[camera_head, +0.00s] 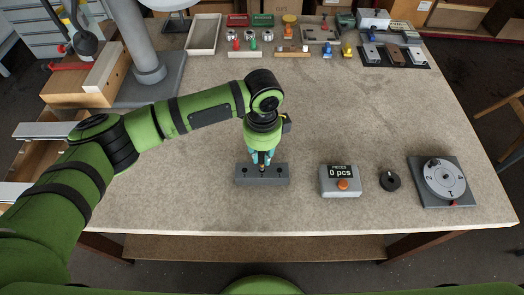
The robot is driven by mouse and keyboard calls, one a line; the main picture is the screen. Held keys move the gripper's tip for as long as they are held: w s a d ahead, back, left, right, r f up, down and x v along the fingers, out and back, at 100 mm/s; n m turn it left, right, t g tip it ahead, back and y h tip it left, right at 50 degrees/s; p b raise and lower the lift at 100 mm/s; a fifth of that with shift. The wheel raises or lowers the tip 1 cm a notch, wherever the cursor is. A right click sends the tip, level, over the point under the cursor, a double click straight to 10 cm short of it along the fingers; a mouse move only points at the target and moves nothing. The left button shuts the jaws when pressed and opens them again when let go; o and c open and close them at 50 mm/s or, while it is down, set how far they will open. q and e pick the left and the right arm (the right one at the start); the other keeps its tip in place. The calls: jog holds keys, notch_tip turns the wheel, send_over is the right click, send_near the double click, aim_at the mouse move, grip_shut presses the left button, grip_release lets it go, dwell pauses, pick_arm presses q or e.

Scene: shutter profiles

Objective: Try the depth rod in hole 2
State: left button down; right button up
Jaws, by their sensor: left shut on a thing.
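A grey block (279,177) with holes in its top lies near the front middle of the table. My left gripper (261,163) reaches down from above to the middle of this block, its fingers pointing straight down. It is shut on a thin dark rod, which is mostly hidden by the fingers. The rod's lower end is at the block's top near the middle hole; I cannot tell whether it is inside the hole or how deep. The hole numbers are not legible. My right gripper does not show.
A counter box (340,182) reading "0 pcs", a black round knob (390,181) and a grey dial plate (444,182) stand to the right. A cream tray (204,34) and several small parts line the back. The table's middle is clear.

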pick_arm(q)
jog(key=shift+f, duration=0.35)
dwell(0.8)
jog(key=shift+f+b, duration=0.3)
jog(key=shift+f, duration=0.15)
dwell(0.4)
dwell(0.4)
jog(key=shift+r+p, duration=3.05)
